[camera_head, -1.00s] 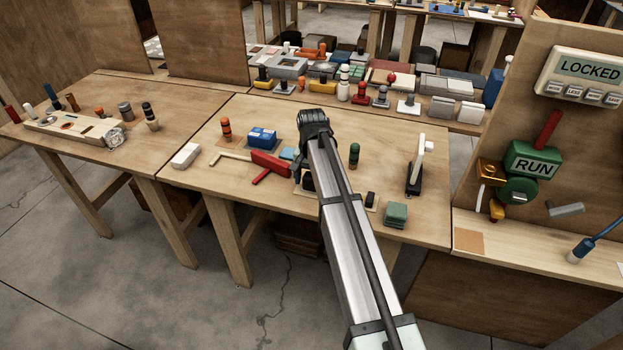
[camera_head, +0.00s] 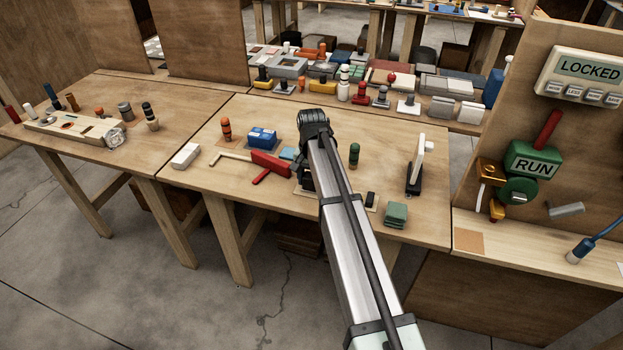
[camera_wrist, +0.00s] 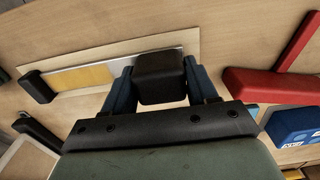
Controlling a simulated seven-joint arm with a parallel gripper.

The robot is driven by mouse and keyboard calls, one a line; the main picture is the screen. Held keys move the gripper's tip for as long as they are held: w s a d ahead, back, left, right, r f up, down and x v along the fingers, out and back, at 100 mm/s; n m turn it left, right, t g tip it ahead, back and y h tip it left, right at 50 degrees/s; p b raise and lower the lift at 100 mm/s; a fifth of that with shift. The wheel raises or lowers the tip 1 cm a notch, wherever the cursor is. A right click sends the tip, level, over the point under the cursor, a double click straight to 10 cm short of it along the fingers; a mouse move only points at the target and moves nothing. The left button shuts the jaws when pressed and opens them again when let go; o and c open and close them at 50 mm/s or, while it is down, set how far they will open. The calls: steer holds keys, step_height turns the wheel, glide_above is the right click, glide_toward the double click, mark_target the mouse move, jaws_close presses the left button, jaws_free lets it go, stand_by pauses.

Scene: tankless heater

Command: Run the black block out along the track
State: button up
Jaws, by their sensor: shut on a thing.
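The black block (camera_wrist: 160,78) sits between the blue fingers of my gripper (camera_wrist: 161,86) in the wrist view. The fingers are shut on its two sides. The block is at the right part of the track (camera_wrist: 82,78), a grey strip with a yellow section on a pale board (camera_wrist: 110,48). A black end piece (camera_wrist: 37,88) stands at the track's left end, apart from the block. In the head view my arm hides most of the track and block, and the small black end piece (camera_head: 370,199) shows right of the arm.
A red handled piece (camera_head: 270,165) lies close left of my gripper, with a blue box (camera_head: 262,138) behind it. A green block (camera_head: 396,214) stands near the table's front right edge. A white lever on a black base (camera_head: 416,170) is further right.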

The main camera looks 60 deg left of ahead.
steer(key=w+d, duration=0.6)
steer(key=shift+w+d, duration=0.35)
steer(key=shift+w, duration=0.05)
steer(key=o, duration=1.4)
steer(key=shift+r, duration=0.15)
steer(key=shift+r, duration=0.3)
step_height(320, 180, up, 13)
